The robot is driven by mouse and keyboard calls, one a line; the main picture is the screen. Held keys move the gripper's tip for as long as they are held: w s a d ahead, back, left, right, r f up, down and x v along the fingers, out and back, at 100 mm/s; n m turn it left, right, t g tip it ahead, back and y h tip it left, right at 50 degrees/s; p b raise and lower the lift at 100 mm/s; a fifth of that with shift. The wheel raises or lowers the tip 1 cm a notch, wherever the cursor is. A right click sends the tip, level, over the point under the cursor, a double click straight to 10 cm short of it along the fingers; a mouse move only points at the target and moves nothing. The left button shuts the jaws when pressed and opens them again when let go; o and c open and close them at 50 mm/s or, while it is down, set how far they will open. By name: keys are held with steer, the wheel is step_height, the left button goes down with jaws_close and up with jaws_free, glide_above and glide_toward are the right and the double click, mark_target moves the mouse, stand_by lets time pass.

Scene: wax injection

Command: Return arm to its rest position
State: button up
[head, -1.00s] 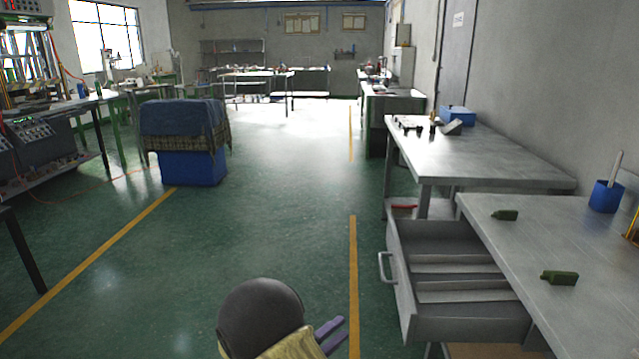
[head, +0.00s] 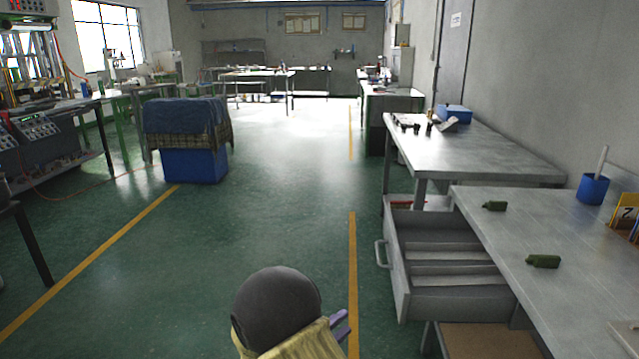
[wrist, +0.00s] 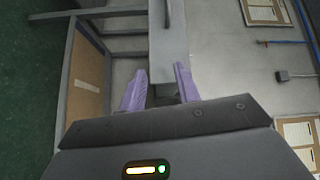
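My gripper (head: 341,327) shows at the bottom middle of the head view, its purple fingers partly hidden behind my dark round arm joint and yellow arm link. In the wrist view my gripper (wrist: 158,85) has its two purple fingers apart, with nothing between them. It is over the floor side, left of the open drawer (head: 450,300), and apart from the workbench (head: 570,225) at the right.
Two green pieces (head: 495,206) (head: 543,261) lie on the workbench near a blue cup (head: 593,189). The grey drawer stands pulled out into the aisle. A blue crate (head: 193,165) under a cloth stands farther back left. The green floor between is clear.

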steer(key=w+d+n+g+y, duration=0.15)
steer(key=w+n+y, duration=0.25)
steer(key=n+y, duration=0.5)
steer(key=s+d+n+g+y, duration=0.2)
steer(key=s+d+n+g, duration=0.25)
steer(key=s+n, duration=0.5)
steer(key=s+d+n+g+y, duration=0.2)
steer(key=s+d+n+g, duration=0.3)
steer(key=s, duration=0.8)
step_height(320, 180, up, 32)
steer(key=n+p, duration=0.1)
steer(key=p, duration=3.1)
steer(key=shift+w+r+t, duration=0.15)
steer(key=shift+t, duration=0.15)
